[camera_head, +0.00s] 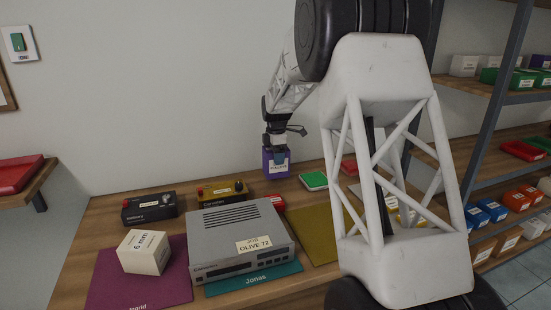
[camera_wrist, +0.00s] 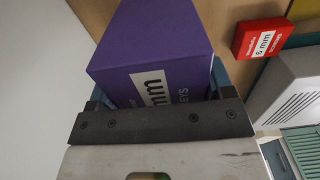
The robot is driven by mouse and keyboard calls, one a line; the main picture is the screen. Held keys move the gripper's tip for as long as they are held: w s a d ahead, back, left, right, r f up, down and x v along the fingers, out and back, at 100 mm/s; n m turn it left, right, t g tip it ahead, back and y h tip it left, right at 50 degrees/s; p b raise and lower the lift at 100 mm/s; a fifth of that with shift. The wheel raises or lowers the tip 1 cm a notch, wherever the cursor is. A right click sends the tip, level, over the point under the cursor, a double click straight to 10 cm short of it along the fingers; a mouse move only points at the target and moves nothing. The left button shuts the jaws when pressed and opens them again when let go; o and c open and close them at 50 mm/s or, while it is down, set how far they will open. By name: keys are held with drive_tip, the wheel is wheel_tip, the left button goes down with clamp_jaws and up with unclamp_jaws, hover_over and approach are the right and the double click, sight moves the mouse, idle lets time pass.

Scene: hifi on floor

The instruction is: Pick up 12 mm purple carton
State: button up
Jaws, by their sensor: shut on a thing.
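A purple carton (camera_head: 270,170) with a white label is at the back of the wooden table in the head view. My gripper (camera_head: 275,154) points down and is shut on its upper part. In the wrist view the purple carton (camera_wrist: 150,45) fills the space beyond the dark gripper bar. Its label shows "mm", but the number is hidden. Whether the carton's underside touches the table or is just above it I cannot tell.
A grey hi-fi unit (camera_head: 237,238) stands in front of the carton. A white 6 mm box (camera_head: 144,252), a black device (camera_head: 150,208) and a yellow one (camera_head: 222,191) are to its left. A red 6 mm box (camera_wrist: 263,37) lies nearby. My arm hides the table's right part.

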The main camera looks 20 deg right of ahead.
drive_tip(key=s+a+r, duration=0.1)
drive_tip(key=s+a, duration=0.1)
drive_tip(key=s, duration=1.2)
drive_tip(key=shift+s+a+r, duration=0.25)
drive_tip(key=shift+s, duration=0.1)
